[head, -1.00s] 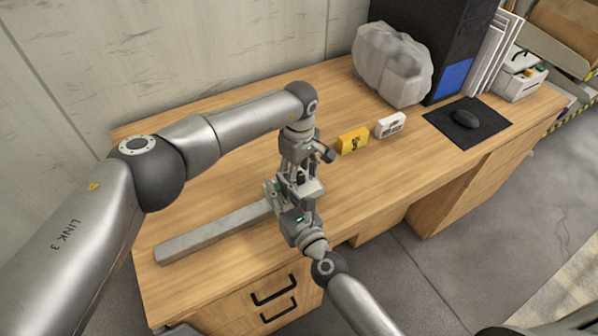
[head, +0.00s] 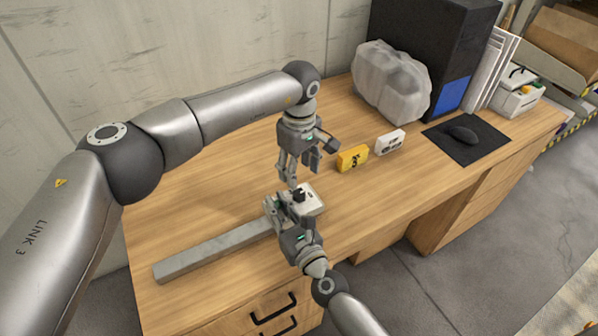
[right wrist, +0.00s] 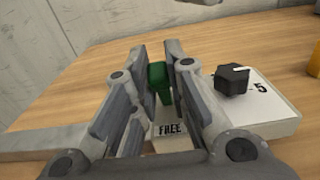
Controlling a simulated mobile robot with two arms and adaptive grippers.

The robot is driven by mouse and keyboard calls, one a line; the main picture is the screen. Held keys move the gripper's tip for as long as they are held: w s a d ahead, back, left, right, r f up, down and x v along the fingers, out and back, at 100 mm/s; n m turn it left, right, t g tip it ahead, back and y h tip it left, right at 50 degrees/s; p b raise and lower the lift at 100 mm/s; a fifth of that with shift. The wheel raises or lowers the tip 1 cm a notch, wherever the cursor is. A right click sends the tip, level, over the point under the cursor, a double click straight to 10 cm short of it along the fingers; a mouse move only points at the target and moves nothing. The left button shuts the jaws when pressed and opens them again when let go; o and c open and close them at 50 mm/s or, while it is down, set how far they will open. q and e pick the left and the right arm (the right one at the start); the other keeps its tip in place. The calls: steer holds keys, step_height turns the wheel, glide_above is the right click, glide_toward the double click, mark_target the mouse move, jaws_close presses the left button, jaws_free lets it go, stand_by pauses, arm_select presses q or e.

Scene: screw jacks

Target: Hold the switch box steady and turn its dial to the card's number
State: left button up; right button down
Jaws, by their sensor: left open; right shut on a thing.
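The switch box (head: 313,202) is a flat white box on the desk, with a black dial (head: 299,194) on top. In the right wrist view the dial (right wrist: 232,80) has a white mark, with a "5" printed to its right. My right gripper (head: 277,206) is shut on a green upright part (right wrist: 160,82) at the box, by a "FREE" label; its fingers hide part of the box. My left gripper (head: 288,178) is open and empty above the dial, apart from it. The yellow card (head: 352,158) stands behind the box to the right; its dark number is too small to read surely.
A grey bar (head: 210,250) lies left of the box. A white block (head: 390,142) with dark marks stands beyond the card. Farther back are a wrapped grey lump (head: 392,82), a black computer case (head: 425,40) and a mouse (head: 462,135) on a black mat.

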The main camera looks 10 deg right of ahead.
steer(key=c, duration=1.3)
jaws_free()
steer(key=shift+c, duration=0.2)
